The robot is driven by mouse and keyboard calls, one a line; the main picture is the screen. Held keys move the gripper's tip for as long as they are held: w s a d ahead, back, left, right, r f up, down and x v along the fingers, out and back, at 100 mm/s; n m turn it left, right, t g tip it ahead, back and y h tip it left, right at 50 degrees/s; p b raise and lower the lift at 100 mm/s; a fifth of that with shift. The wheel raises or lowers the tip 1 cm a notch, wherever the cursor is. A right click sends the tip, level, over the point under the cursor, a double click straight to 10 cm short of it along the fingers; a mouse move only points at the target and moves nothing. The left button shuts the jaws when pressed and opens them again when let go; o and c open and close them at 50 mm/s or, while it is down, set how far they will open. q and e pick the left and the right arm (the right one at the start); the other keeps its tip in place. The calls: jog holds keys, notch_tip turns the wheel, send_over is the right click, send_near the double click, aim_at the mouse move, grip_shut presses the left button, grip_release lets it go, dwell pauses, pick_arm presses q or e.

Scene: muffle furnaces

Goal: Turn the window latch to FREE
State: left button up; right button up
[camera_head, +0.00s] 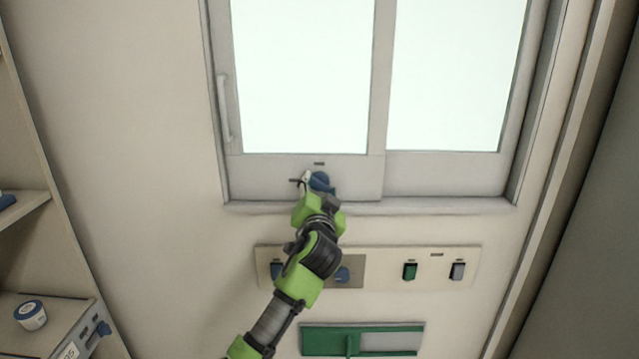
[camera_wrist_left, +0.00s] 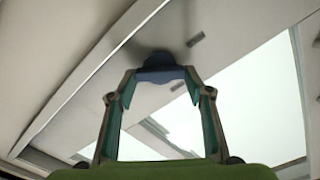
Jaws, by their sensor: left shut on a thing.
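The window latch (camera_head: 321,181) is a blue knob on the lower rail of the left window sash (camera_head: 260,172). A small dark label sits just above it, too small to read. My left gripper (camera_head: 309,184) reaches up to the latch, its arm rising from below. In the left wrist view the blue latch (camera_wrist_left: 160,68) sits between the two fingertips of my left gripper (camera_wrist_left: 160,78), which is shut on it. The latch is partly hidden by the fingers, and I cannot tell its setting. My right gripper is not in view.
Below the sill, a wall panel (camera_head: 380,268) carries a blue knob (camera_head: 342,275), a green switch (camera_head: 410,271) and a grey-blue switch (camera_head: 457,271). A green slider plate (camera_head: 325,341) is lower. Shelves with a white tub (camera_head: 31,315) stand at left. A vertical handle (camera_head: 224,108) is on the sash.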

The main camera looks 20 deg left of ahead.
pick_arm(q)
jog(key=m+p, duration=0.3)
jog(key=m, duration=0.2)
jog(key=shift+r+m, duration=0.1)
jog(key=shift+m, duration=0.2)
jog(key=m+p, duration=0.2)
jog(key=m, duration=0.1)
jog(key=shift+m, duration=0.4)
jog(key=shift+d+f+m+p, duration=0.1)
jog(key=shift+f+m+p, duration=0.15)
jog(key=shift+m+p, duration=0.35)
jog(key=shift+m, duration=0.3)
jog(key=o, duration=1.1)
jog(key=v, duration=1.2)
